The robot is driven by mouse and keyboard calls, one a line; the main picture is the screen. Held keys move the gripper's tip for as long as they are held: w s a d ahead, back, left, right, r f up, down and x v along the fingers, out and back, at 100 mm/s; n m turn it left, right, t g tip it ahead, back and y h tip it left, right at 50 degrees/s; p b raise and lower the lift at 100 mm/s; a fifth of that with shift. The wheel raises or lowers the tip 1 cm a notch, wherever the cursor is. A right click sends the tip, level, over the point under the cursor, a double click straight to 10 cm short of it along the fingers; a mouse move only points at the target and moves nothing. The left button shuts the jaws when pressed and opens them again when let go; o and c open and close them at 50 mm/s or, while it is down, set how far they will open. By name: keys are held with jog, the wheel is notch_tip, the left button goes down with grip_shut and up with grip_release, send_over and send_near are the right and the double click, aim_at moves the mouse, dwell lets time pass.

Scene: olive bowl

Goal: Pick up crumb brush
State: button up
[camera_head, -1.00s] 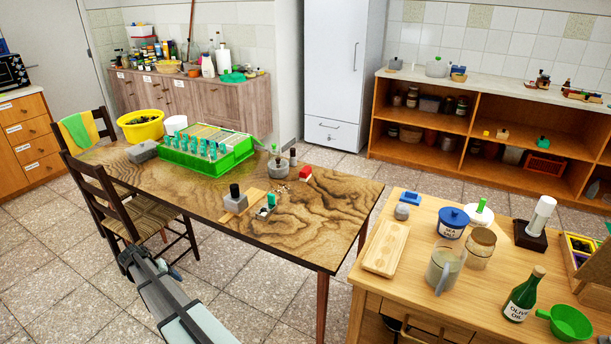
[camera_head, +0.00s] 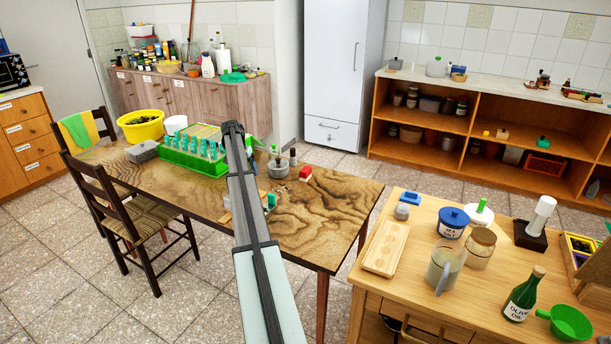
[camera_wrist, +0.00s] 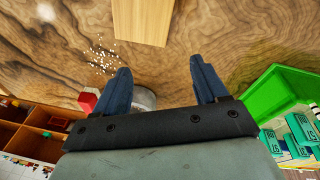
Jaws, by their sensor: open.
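A small red block with a pale lower part (camera_head: 305,174) lies on the table near its far edge; it may be the crumb brush, but I cannot tell for certain. It also shows in the wrist view (camera_wrist: 88,100), to the left of my gripper. White crumbs (camera_wrist: 101,61) lie scattered on the wood close by. My gripper (camera_wrist: 163,82) is open above the table, its two dark blue fingers wide apart with nothing held. A grey round container (camera_wrist: 144,98) shows partly behind the left finger. In the head view my arm hides part of the table's middle.
A wooden board (camera_wrist: 141,18) lies on the table. A green rack (camera_head: 185,161) stands left of my arm, and a grey lidded pot (camera_head: 279,169) right of it. A yellow tub (camera_head: 141,126) is farther left. The table's right end is clear.

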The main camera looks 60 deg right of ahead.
jog(key=s+d+r+m+y, duration=0.1)
jog(key=s+d+r, duration=0.1)
jog(key=s+d, duration=0.35)
jog(key=s+d+r+m, duration=0.1)
jog(key=s+d+r, duration=0.15)
jog(key=d, duration=0.55)
jog(key=r+m+t+y, duration=0.1)
jog(key=r, duration=0.1)
send_over(305, 168)
jog(key=f, duration=0.7)
jog(key=shift+s+a+f, duration=0.3)
jog(key=shift+w+d+f, duration=0.1)
jog(key=shift+d+f, duration=0.05)
jog(key=shift+f, duration=2.95)
jog(key=c, duration=1.2)
jog(key=shift+r, duration=0.1)
